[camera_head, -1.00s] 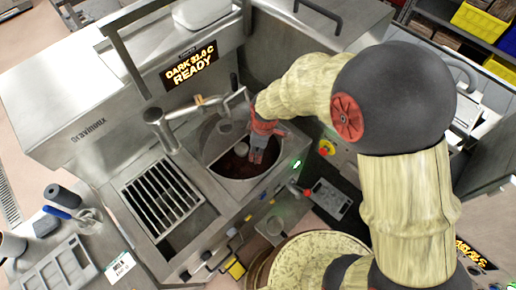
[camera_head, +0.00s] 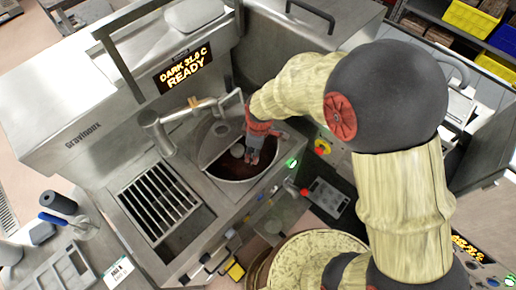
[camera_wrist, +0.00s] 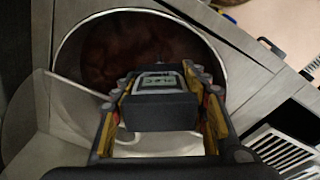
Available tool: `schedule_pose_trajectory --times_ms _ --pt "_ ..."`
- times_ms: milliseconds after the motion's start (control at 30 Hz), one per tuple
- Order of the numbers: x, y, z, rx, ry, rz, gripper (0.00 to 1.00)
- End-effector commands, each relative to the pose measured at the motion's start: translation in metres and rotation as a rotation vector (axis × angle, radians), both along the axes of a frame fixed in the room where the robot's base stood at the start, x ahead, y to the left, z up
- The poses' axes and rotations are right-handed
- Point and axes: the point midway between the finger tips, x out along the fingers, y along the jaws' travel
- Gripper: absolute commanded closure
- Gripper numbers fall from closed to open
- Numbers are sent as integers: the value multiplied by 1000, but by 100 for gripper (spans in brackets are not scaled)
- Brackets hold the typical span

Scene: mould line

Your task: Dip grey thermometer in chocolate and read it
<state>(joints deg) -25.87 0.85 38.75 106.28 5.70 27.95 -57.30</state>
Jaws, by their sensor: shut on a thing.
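My gripper (camera_head: 254,152) reaches down into the round steel bowl (camera_head: 208,172) of the machine, above the dark brown chocolate (camera_head: 229,167). In the wrist view, my gripper (camera_wrist: 160,88) is shut on the grey thermometer (camera_wrist: 160,116), a dark grey block with a small lit display (camera_wrist: 160,82). The display's characters are too small and turned to read. The chocolate (camera_wrist: 125,48) lies beyond it in the bowl. The thermometer's lower end is hidden, so I cannot tell whether it touches the chocolate.
The machine's screen (camera_head: 186,72) reads "DARK 31.0 C READY". A bent steel spout (camera_head: 186,115) and a divider stand close beside my gripper. A slotted drain grate (camera_head: 158,201) lies left of the bowl. A grey tray (camera_head: 68,272) sits at lower left.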

Motion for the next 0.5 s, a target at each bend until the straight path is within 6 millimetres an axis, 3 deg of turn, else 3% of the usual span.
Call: schedule_pose_trajectory --times_ms 200,500 --pt "0 0 3 0 -1 0 82" --pt "0 0 30 0 -1 0 82"
